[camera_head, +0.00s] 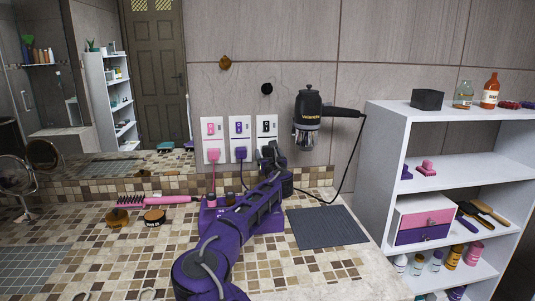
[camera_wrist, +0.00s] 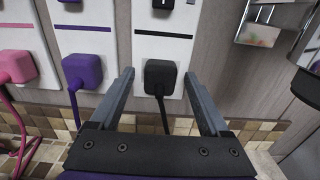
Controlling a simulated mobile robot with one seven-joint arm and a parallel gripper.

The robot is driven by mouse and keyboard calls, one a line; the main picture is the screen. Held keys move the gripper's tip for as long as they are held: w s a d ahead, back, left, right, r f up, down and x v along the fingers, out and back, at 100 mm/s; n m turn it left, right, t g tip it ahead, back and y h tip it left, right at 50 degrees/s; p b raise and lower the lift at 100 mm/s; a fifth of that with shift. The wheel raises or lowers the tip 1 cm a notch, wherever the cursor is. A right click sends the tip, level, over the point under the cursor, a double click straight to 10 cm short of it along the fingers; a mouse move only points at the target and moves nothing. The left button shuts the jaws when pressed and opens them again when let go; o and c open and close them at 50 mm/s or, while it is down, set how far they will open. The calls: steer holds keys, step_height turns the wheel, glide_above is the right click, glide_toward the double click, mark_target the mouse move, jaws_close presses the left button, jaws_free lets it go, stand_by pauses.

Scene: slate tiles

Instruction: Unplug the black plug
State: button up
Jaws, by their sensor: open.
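The black plug (camera_wrist: 160,77) sits in the lower part of the rightmost white wall plate (camera_wrist: 163,50), its cord hanging down. My gripper (camera_wrist: 158,80) is open, with one finger to each side of the plug; there are gaps between the fingers and the plug, and I cannot tell exactly how far the tips reach. In the head view my gripper (camera_head: 270,155) is in front of the rightmost plate (camera_head: 266,127) and hides the black plug.
A pink plug (camera_head: 214,155) and a purple plug (camera_head: 240,153) are in plates to the left. A black hair dryer (camera_head: 308,115) hangs on the wall to the right, its cord drooping to the counter. A grey mat (camera_head: 327,227) and white shelf (camera_head: 385,165) are at right.

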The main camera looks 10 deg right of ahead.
mark_target(269, 153)
stand_by(0.3)
jaws_close()
stand_by(0.3)
steer(key=shift+s, duration=0.15)
steer(key=shift+s+b, duration=1.15)
steer(key=shift+s, duration=1.7)
